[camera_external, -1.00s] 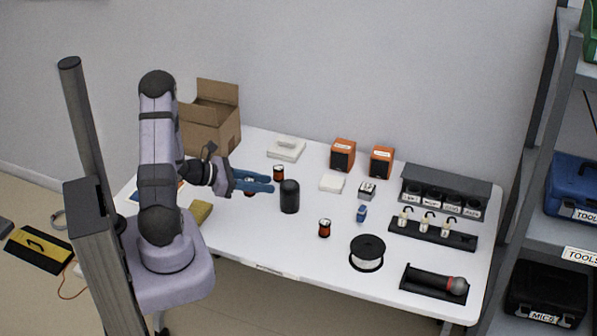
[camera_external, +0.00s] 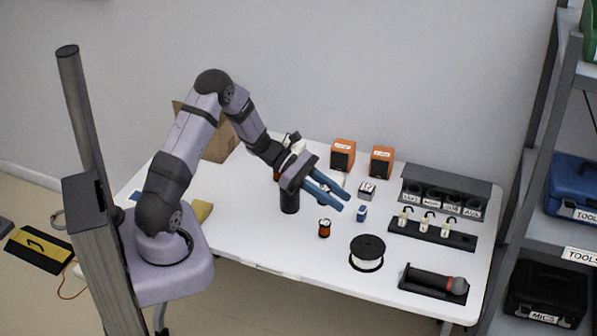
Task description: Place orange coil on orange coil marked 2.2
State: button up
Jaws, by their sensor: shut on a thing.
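My gripper (camera_external: 340,202) has blue fingers that point down to the right over the middle of the table. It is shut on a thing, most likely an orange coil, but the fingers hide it. A small orange coil with dark ends (camera_external: 324,229) stands upright on the table, below and left of the fingertips in the picture. I cannot read any marking on it. A dark cylinder (camera_external: 289,203) stands just below my wrist.
To the right stand a blue-and-white small part (camera_external: 361,214), a black spool (camera_external: 367,246), a rack of white parts (camera_external: 432,234) and a microphone in a tray (camera_external: 433,283). The front left of the white table (camera_external: 240,235) is clear.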

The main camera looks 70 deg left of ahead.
jog(key=r, duration=0.1)
jog(key=w+a+r, duration=0.1)
jog(key=shift+w+r+m+h, duration=0.1)
jog(key=shift+r+m+h, duration=0.2)
jog(key=shift+r, duration=0.05)
jog(key=p, duration=0.2)
send_over(325, 230)
jog(key=w+d, duration=0.1)
jog(key=w, duration=0.2)
notch_tip(325, 230, down, 10)
jog(key=shift+s+d, duration=0.15)
jog(key=shift+d, duration=0.05)
jog(key=shift+f, duration=0.1)
jog(key=shift+f, duration=0.15)
jog(key=o, duration=1.1)
jog(key=shift+c, duration=0.2)
